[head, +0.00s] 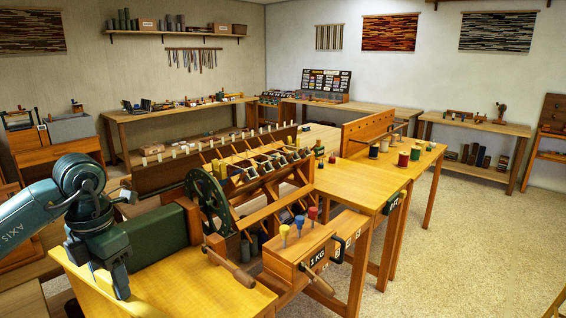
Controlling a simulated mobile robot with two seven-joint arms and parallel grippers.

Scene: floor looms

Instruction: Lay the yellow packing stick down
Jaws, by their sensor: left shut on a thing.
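My left gripper (108,272) points down over the near left end of the yellow wooden bench (185,283). My right gripper is not in view.
A loom frame with a green wheel (207,203) and a crank handle (230,268) stands right of my gripper. A wooden box (312,250) carries yellow, blue and red knobs. Thread spools (403,159) stand on the farther table. The bench top beside my gripper is bare.

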